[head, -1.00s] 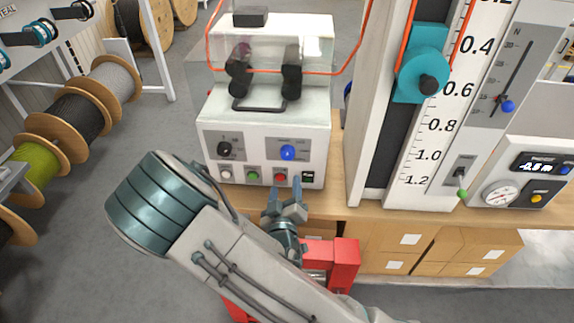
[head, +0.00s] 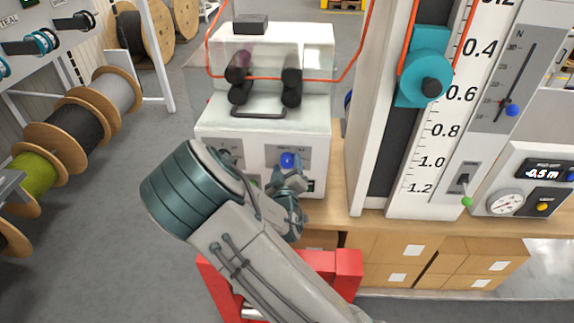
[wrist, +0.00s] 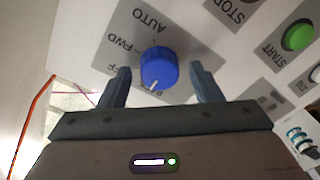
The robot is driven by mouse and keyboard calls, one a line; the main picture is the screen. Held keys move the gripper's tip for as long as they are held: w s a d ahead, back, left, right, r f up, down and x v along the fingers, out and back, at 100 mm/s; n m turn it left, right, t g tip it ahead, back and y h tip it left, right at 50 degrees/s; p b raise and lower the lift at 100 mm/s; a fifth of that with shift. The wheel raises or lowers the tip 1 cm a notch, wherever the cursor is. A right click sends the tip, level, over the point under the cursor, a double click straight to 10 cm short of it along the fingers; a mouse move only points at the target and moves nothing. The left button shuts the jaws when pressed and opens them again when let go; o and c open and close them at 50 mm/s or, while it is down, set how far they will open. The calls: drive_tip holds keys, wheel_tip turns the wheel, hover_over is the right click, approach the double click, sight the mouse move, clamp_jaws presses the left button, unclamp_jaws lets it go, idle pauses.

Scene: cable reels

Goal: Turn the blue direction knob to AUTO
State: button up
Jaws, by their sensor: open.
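The blue direction knob (head: 287,160) is on the front of the white control box. In the wrist view the knob (wrist: 158,67) sits between my two open fingers, with a gap on each side. Its white pointer mark is at the lower edge, away from the AUTO label (wrist: 151,20). The FWD label lies between AUTO and a label partly hidden by the left finger; another label below the knob is mostly hidden. My gripper (head: 288,174) is in front of the knob in the head view. Whether the fingertips reach around its sides is unclear.
A green START button (wrist: 298,37) and a STOP label are near the knob panel. My arm covers part of the box's lower front. A lever with a green tip (head: 467,201) and a gauge panel (head: 530,180) stand to the right. Cable reels (head: 80,120) stand at left.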

drive_tip(key=c, duration=1)
